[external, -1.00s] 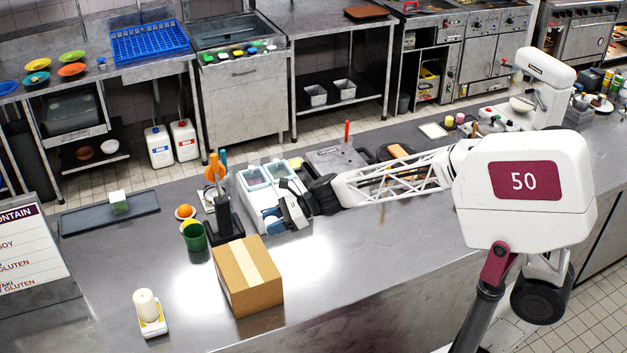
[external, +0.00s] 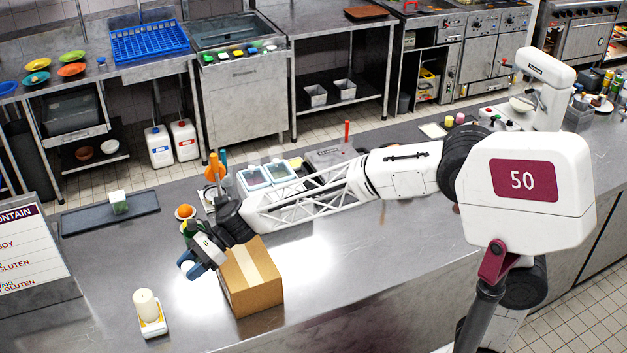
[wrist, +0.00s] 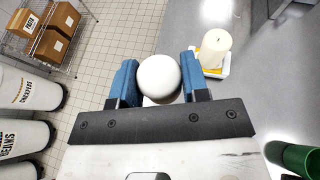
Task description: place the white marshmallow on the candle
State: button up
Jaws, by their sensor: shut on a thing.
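The white candle (external: 145,305) stands upright on a small white and yellow holder (external: 154,327) near the counter's front left. In the wrist view the candle (wrist: 215,44) is just right of my gripper's right finger. My gripper (external: 187,264) hangs above the counter, between the cardboard box and the candle, to the right of the candle. In the wrist view my gripper (wrist: 158,82) has its blue fingers shut on the round white marshmallow (wrist: 158,76). The marshmallow cannot be made out in the external view.
The cardboard box (external: 250,279) stands just right of my gripper. A green cup, partly hidden by my gripper in the external view, shows in the wrist view (wrist: 292,158). A dark tray (external: 85,218) with a green and white block (external: 119,203) lies farther back. The counter around the candle is clear.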

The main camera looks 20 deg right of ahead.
jog(key=shift+s+a+f, duration=0.15)
jog(key=shift+s+a, duration=0.25)
jog(key=shift+a, duration=0.35)
notch_tip(320, 180, down, 4)
jog(key=shift+r, duration=0.1)
jog(key=shift+f, duration=0.6)
send_over(143, 295)
jog(key=shift+w+f, duration=0.1)
jog(key=shift+f, duration=0.6)
jog(key=shift+f, duration=1.8)
